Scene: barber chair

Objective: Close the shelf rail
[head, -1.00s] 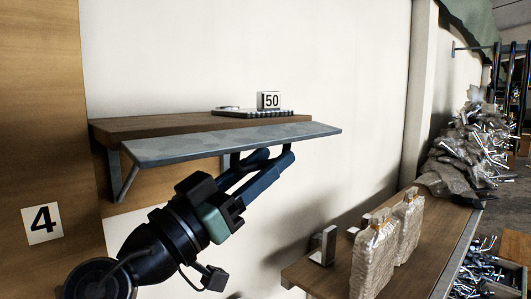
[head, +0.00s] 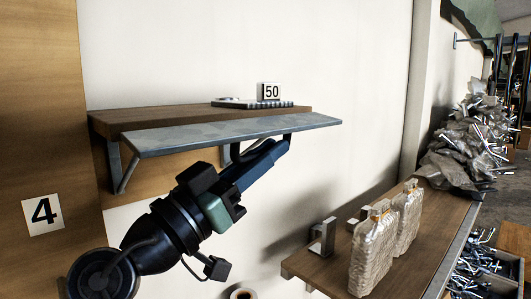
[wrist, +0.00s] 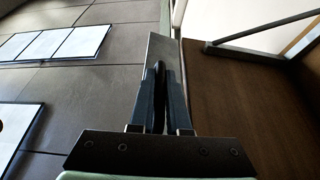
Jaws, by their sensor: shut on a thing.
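The shelf rail (head: 225,134) is a long grey metal strip along the front of a wooden wall shelf (head: 150,118). It sticks out forward from the shelf edge and slopes slightly, with angled metal brackets beneath. My gripper (head: 285,146) is under the rail's right part, with its blue fingers reaching up to the rail's underside. In the wrist view my gripper (wrist: 158,72) has its fingers close together around a dark thin part, with a grey strip of the rail (wrist: 160,50) beyond the tips. The exact contact point is hidden in the head view.
A lower wooden counter (head: 335,270) at right holds wrapped packages (head: 375,250) and a small metal block (head: 324,238). A panel marked 4 (head: 42,214) stands at left.

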